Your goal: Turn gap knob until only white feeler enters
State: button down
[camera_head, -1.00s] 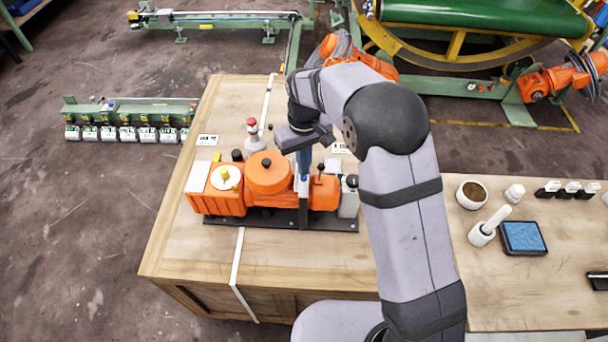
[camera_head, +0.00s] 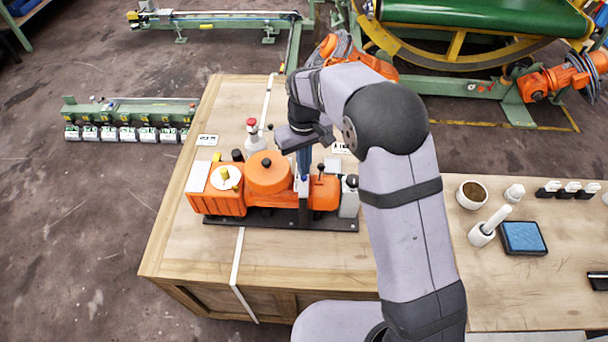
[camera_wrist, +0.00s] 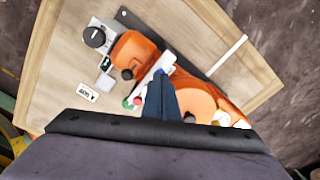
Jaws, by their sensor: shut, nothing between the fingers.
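An orange machine (camera_head: 216,203) on a black base plate sits on the wooden table; it also shows in the wrist view (camera_wrist: 140,50). A yellow knob (camera_head: 224,173) sits on a white dial at its left end. A black knob (camera_head: 266,162) tops its round orange drum. A black-knobbed lever (camera_head: 320,167) stands on the right, beside a grey box with a black knob (camera_head: 352,181). I cannot tell which is the gap knob or pick out the white feeler. My gripper (camera_head: 304,174) is shut and empty, pointing down close over the machine's middle; its blue fingers (camera_wrist: 161,95) hide part of it.
A red-capped bottle (camera_head: 253,132) stands behind the machine. Small labels (camera_head: 207,140) lie on the table. The front left of the table is clear.

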jog(key=shift+f+b, duration=0.55)
jog(key=shift+f, duration=0.4)
jog(key=shift+s+f, duration=0.1)
dwell(0.5)
jog(key=shift+r+p, duration=2.95)
jog(key=shift+r, duration=0.65)
